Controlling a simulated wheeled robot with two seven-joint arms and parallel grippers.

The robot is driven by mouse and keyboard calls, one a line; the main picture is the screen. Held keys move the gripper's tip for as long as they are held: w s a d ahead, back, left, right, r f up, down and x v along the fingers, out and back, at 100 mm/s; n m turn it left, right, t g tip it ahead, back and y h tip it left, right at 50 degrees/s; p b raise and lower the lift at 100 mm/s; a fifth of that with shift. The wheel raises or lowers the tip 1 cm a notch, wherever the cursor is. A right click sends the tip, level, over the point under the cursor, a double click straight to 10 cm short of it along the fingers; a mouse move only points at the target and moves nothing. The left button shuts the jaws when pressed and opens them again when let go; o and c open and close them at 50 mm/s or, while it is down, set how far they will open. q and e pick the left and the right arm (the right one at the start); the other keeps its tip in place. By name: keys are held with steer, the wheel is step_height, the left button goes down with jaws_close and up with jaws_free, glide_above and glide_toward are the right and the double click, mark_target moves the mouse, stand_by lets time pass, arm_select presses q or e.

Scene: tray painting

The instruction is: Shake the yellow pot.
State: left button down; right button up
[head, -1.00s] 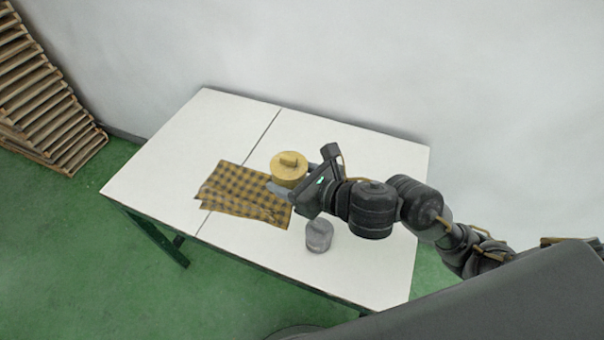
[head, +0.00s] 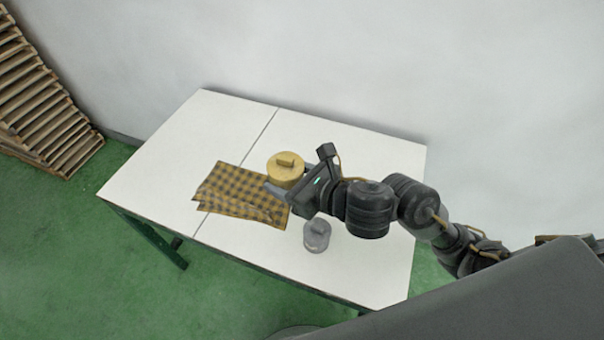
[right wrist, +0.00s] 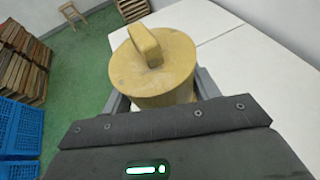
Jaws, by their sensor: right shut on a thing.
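The yellow pot (head: 285,172) is round with a lid and a bar-shaped knob on top. In the head view it is at the far right corner of the checked cloth, over the white table. My right gripper (head: 284,182) is shut on it, coming from the right. In the right wrist view the pot (right wrist: 155,75) sits between the two fingers, and the lower part of its body is hidden by my gripper. Whether its base touches the table cannot be told. My left gripper is not in view.
A grey lidded pot (head: 317,235) stands on the table just in front of my right gripper. A yellow and black checked cloth (head: 235,193) lies left of the yellow pot. The white table (head: 160,150) is clear at its left end. Wooden pallets (head: 40,100) are stacked at far left.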

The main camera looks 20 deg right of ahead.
steer(key=shift+d+p, duration=0.6)
steer(key=shift+d, duration=3.15)
steer(key=a+b, duration=0.1)
steer(key=a, duration=0.6)
steer(key=shift+a, duration=0.25)
steer(key=d+p, duration=0.1)
steer(key=d, duration=0.7)
steer(key=a+b, duration=0.1)
steer(key=a, duration=0.7)
steer(key=d, duration=0.3)
steer(key=shift+d+p, duration=0.3)
steer(key=shift+d, duration=0.1)
